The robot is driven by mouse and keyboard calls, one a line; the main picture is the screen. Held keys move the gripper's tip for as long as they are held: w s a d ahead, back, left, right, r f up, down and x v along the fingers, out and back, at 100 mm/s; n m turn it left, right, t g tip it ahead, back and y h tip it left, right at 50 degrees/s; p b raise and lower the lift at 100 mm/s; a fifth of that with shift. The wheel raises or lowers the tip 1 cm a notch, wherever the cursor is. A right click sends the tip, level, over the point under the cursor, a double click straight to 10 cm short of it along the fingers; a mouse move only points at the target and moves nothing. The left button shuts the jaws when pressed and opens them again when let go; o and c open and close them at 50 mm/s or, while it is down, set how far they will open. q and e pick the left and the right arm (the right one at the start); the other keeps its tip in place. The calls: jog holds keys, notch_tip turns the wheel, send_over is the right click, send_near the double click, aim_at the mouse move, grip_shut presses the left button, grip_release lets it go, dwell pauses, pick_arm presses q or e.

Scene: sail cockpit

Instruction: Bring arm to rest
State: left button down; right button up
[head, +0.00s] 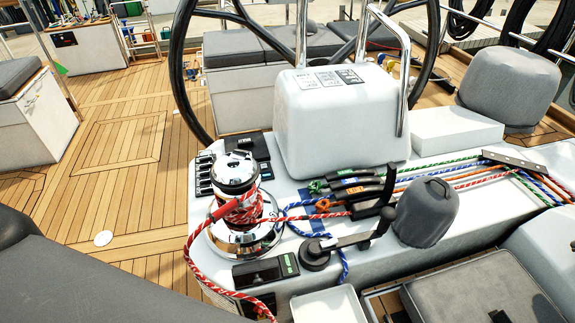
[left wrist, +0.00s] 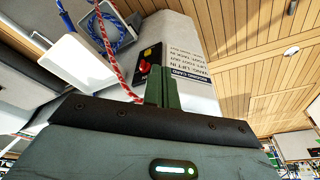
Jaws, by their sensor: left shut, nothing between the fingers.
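My left gripper (left wrist: 158,88) shows in the left wrist view. Its two dark green fingers are together, with nothing between them. They point toward a pale console side (left wrist: 192,50) with a printed label and a small panel with a red button (left wrist: 146,66). A red and white rope (left wrist: 105,45) hangs just left of the fingers; I cannot tell whether it touches the gripper. Neither gripper shows in the head view.
In the head view, a chrome winch (head: 235,180) wrapped in red rope stands on the white console (head: 400,245). Rope clutches (head: 355,190), a black handle (head: 345,240) and a grey covered winch (head: 425,212) are beside it. Wooden deck (head: 120,140) at left is open.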

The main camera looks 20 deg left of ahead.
pick_arm(q)
jog(key=w+d+f+t+h, duration=0.1)
jog(key=w+d+f+t, duration=0.1)
jog(key=w+f+t, duration=0.3)
jog(key=shift+w+f+t, duration=0.15)
jog(key=shift+f+t, duration=0.75)
jog(key=shift+f, duration=1)
jog(key=shift+d, duration=0.1)
jog(key=shift+f, duration=0.1)
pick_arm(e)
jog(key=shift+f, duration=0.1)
